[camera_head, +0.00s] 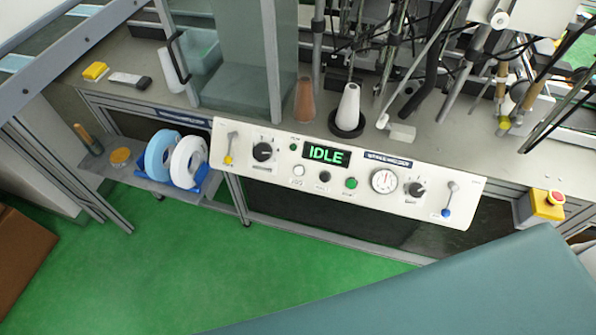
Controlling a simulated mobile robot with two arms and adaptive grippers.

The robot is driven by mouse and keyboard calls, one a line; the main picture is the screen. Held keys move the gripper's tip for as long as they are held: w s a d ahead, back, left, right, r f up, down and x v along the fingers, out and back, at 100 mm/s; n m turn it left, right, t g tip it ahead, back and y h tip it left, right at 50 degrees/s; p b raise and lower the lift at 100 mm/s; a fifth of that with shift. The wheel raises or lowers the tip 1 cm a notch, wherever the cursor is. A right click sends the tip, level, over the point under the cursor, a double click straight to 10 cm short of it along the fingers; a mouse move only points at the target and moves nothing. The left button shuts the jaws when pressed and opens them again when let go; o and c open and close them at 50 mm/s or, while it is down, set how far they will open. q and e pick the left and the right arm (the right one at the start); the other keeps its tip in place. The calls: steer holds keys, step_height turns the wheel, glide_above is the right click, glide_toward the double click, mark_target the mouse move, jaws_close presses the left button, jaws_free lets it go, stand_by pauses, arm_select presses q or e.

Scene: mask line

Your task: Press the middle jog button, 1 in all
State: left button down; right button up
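A white control panel (400,206) runs along the front of the machine, tilted slightly in the picture. Its display (326,154) reads IDLE in green. Below the display is a row of three buttons: a white button (299,170) on the left, a black button (324,177) in the middle and a green button (351,183) on the right. The small labels under them are too blurred to read surely. Neither gripper is in view, and nothing covers the buttons.
The panel also carries a black knob (262,152), a dial gauge (384,181) and levers at both ends. A yellow box with a red emergency stop (555,197) is at right. A large teal surface (460,285) fills the lower right. Green floor (190,265) is clear at lower left.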

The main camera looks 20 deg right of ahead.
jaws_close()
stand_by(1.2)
